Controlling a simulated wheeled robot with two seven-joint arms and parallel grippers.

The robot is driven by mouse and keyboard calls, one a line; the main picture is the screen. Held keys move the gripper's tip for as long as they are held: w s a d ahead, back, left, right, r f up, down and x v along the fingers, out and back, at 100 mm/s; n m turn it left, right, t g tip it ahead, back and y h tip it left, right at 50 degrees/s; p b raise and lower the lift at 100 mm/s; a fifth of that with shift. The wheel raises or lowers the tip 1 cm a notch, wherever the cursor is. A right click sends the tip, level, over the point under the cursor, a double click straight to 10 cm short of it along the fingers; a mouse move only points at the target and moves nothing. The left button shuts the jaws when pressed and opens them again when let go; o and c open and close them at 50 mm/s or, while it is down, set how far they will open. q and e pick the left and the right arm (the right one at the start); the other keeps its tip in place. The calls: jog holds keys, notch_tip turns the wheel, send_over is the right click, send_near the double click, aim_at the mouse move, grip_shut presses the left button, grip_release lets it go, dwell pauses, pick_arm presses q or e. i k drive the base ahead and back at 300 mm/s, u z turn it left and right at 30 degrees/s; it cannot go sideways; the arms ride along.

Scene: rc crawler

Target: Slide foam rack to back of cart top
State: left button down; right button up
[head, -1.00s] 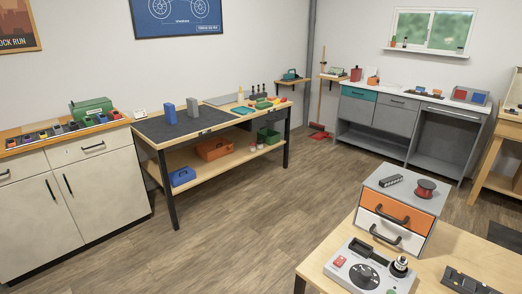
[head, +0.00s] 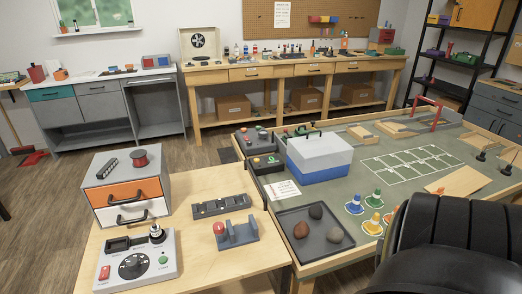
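A long dark grey rack (head: 220,205) with several small round pieces along it lies on a light wooden top (head: 185,192). It looks like the foam rack, and the wooden top looks like the cart top, though I cannot be sure of either. The rack lies right of the drawer unit and behind a blue-grey holder (head: 236,233) with a red knob. Bare wood shows behind the rack. Neither of my grippers is in view.
A grey drawer unit (head: 128,177) and a control box (head: 137,262) stand left on the wooden top. Right of it is a green-topped table (head: 345,200) with a blue-and-white box (head: 319,157) and a dark tray (head: 307,256). A workbench (head: 290,68) stands along the back wall.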

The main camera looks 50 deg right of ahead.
aim_at(204, 210)
jog(key=z, duration=1.35)
